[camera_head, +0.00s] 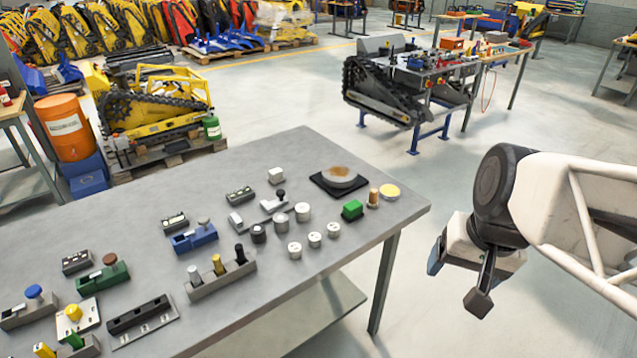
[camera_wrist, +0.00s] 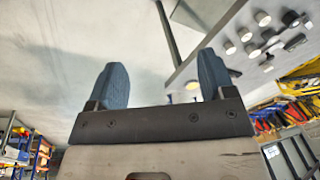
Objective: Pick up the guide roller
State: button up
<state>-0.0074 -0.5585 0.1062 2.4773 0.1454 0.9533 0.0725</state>
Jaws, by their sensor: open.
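Several short round cylinders stand on the grey table (camera_head: 240,165), and I cannot tell for sure which is the guide roller. They include a pale one (camera_head: 302,211), a grey one (camera_head: 280,221), a dark one (camera_head: 258,233) and three small white ones, the middle one (camera_head: 314,239) among them. Pale round pieces (camera_wrist: 262,18) also show at the upper right of the wrist view. My gripper (camera_head: 457,278) is open and empty, off the table's right edge, well apart from the cylinders.
Blocks with knobs and pegs fill the left, including a blue one (camera_head: 194,238).

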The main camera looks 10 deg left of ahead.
jog(key=w+a+f+m+g+y, duration=0.1)
jog(key=w+a+f+m+y, duration=0.3)
jog(key=w+a, duration=0.45)
jog(key=w+a+f+m+g+y, duration=0.1)
jog(key=w+a+f+m+y, duration=0.35)
jog(key=w, duration=0.65)
jog(key=m+t+y, duration=0.3)
jog(key=m+y, duration=0.1)
jog(key=m, duration=0.6)
send_near(305, 208)
jog(key=shift+h+x, duration=0.25)
jog(key=shift+x, duration=0.85)
jog(key=shift+a, duration=0.1)
jog(key=shift+x, duration=1.2)
jog(key=shift+f, duration=0.15)
jog(key=shift+x, duration=2.55)
